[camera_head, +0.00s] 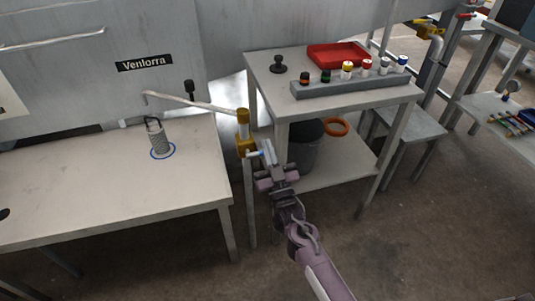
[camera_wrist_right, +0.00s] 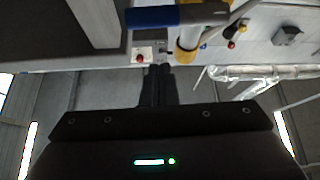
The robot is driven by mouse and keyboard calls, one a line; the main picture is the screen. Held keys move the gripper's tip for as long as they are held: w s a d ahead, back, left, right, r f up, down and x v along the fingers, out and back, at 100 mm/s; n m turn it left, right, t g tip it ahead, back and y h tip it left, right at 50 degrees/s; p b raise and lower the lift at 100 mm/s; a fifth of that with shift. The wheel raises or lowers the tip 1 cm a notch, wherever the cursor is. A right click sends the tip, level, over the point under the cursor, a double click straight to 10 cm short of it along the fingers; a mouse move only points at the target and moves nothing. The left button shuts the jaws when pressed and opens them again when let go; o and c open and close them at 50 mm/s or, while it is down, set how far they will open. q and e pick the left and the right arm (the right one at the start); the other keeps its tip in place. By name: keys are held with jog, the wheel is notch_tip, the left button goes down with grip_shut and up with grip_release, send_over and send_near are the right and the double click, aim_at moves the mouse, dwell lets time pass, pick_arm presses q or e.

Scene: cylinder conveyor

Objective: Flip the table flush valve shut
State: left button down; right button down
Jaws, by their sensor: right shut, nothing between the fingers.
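The table flush valve (camera_head: 243,133) is a yellow fitting at the right edge of the left table, with a thin pale spout running left from it. Its small blue lever (camera_head: 254,154) sticks out to the right, low on the fitting. In the right wrist view the blue lever (camera_wrist_right: 165,16) lies across the top, beside the yellow valve body (camera_wrist_right: 188,38). My right gripper (camera_head: 267,149) is shut and empty, its tips close to the lever; I cannot tell whether they touch. Its fingers show in the right wrist view (camera_wrist_right: 158,75) just below the lever. My left gripper is out of view.
A grey knurled cylinder (camera_head: 156,139) stands inside a blue ring on the left table (camera_head: 90,190). The right-hand table (camera_head: 262,77) carries a red tray (camera_head: 337,55) and a grey rack (camera_head: 352,86) of capped vials. A dark bucket (camera_head: 303,148) stands on its lower shelf.

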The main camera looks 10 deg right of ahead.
jog(key=a+v, duration=0.1)
jog(key=v, duration=0.9)
jog(key=shift+d, duration=0.5)
jog(key=shift+f, duration=0.1)
